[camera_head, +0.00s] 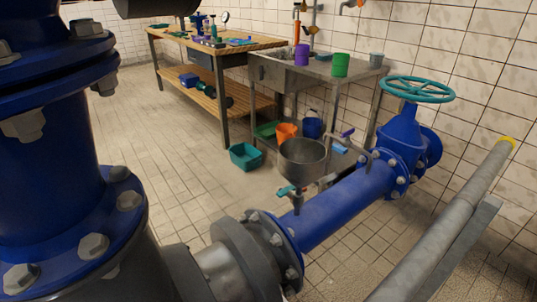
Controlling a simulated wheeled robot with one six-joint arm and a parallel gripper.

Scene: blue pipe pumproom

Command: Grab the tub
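A teal open-topped tub (246,157) sits on the tiled floor, left of the middle, in front of the gap between the wooden bench and the metal sink table. It looks upright, and its inside shows from above. My gripper is not in view.
A large metal basin (302,161) stands right of the tub, with an orange bucket (286,132) and a blue bucket (312,126) behind. A blue flanged pipe (340,206) crosses the foreground. The wooden workbench (221,46) and sink table (317,68) stand behind. Floor left of the tub is clear.

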